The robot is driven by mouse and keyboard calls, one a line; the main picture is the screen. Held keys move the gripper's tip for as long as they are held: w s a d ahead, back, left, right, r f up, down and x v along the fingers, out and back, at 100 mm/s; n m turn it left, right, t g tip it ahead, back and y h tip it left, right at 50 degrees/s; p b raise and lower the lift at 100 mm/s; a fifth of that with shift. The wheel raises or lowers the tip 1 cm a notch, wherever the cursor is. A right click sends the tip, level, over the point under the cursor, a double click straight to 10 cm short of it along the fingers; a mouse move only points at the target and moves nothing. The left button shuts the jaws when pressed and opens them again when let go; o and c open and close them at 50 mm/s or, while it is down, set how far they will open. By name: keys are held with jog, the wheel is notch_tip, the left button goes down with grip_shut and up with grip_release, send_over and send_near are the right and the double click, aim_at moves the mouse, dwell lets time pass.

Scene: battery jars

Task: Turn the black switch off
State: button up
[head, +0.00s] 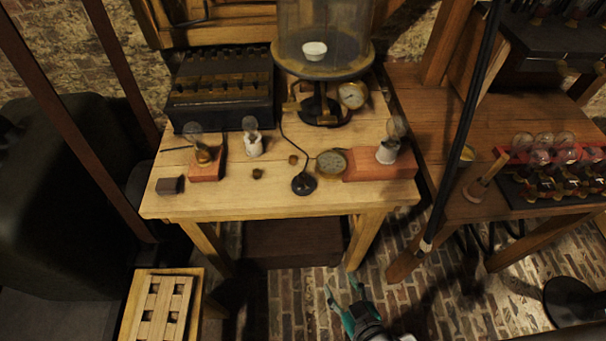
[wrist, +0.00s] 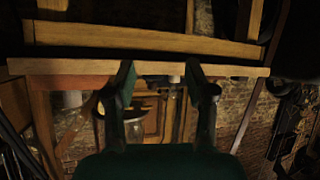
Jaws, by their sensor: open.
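The black switch (head: 304,183) is a small round black piece on the light wooden table (head: 230,205), near its front edge. A thin dark cord runs from it toward the back. I cannot tell its on or off position. My gripper (head: 342,289) is teal and dark, low in front of the table, apart from the switch and empty. In the wrist view my gripper (wrist: 160,72) shows two spread fingers, with the table edge (wrist: 230,70) across the view. I cannot make out the switch there.
A round brass gauge (head: 331,163) and a bulb on a red block (head: 380,166) stand right of the switch. A bulb on a small red base (head: 205,168) and a dark box (head: 170,186) stand left. A glass jar (head: 322,45) is behind. A dark pole (head: 462,140) rises at right.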

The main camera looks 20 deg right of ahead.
jog(key=w+m+h, duration=0.1)
jog(key=w+h, duration=0.1)
jog(key=w, duration=0.6)
jog(key=m+g+h, duration=0.2)
jog(key=m+h, duration=0.4)
jog(key=m, duration=0.2)
send_near(303, 176)
jog(key=x, duration=1)
jog(key=shift+w+d, duration=0.1)
jog(key=shift+w, duration=0.05)
jog(key=shift+h, duration=0.3)
grip_shut()
